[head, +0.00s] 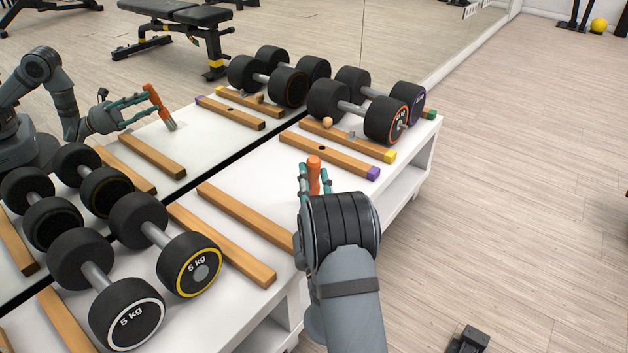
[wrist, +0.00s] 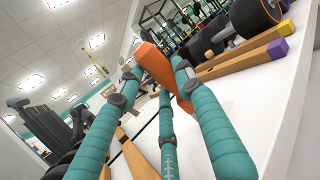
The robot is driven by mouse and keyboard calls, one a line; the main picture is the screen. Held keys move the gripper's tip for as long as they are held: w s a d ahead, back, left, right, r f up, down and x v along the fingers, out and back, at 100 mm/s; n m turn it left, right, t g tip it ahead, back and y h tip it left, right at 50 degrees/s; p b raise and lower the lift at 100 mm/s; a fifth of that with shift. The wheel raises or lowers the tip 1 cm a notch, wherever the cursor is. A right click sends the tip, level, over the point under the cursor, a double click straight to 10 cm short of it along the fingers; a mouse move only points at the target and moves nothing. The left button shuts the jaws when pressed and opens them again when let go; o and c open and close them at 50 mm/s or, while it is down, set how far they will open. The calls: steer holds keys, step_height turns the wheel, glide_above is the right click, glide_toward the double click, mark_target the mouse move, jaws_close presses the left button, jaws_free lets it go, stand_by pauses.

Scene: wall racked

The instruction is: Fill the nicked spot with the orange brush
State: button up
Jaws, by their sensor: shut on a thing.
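My gripper (head: 314,182) is shut on the orange brush (head: 314,172) above the white rack top. The brush's orange handle stands up between the teal fingers, and its lower end is hidden in the head view. In the wrist view the orange handle (wrist: 158,65) sits between the teal fingers. The mirror shows the brush tilted, with pale bristles pointing down. A dark spot (head: 322,148), which looks like the nick, is on the top of the wooden rail with the purple end (head: 350,163). It lies just beyond my gripper, apart from the brush.
A yellow-ended rail (head: 365,146) lies behind, with a small wooden ball (head: 327,122) and a small grey piece (head: 352,134) near it. Dumbbells (head: 385,120) stand at the back right, others (head: 188,264) at the front left. A bare rail (head: 240,232) lies left of my gripper.

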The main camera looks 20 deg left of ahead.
steer(key=s, duration=0.1)
steer(key=s+b, duration=0.1)
steer(key=shift+s+a, duration=0.4)
steer(key=shift+w, duration=0.1)
stand_by(0.4)
steer(key=shift+w+d+p, duration=0.25)
steer(key=shift+w, duration=0.5)
steer(key=shift+w+d+p, duration=0.2)
steer(key=shift+w, duration=0.55)
steer(key=shift+w+d+r+p, duration=0.1)
steer(key=shift+w+p, duration=0.15)
steer(key=shift+w, duration=0.2)
steer(key=shift+w+d+p, duration=0.15)
steer(key=shift+w+p, duration=0.05)
steer(key=shift+w, duration=0.3)
steer(key=shift+w+d+r+p, duration=0.1)
steer(key=shift+w+p, duration=0.15)
steer(key=shift+w, duration=0.2)
steer(key=shift+w+d+f+p, duration=0.15)
steer(key=shift+w+d+p, duration=0.1)
steer(key=shift+w, duration=0.55)
steer(key=shift+w+d+f+p, duration=0.15)
steer(key=shift+w+p, duration=0.1)
steer(key=shift+w, duration=0.5)
step_height(320, 180, up, 7)
steer(key=p, duration=0.6)
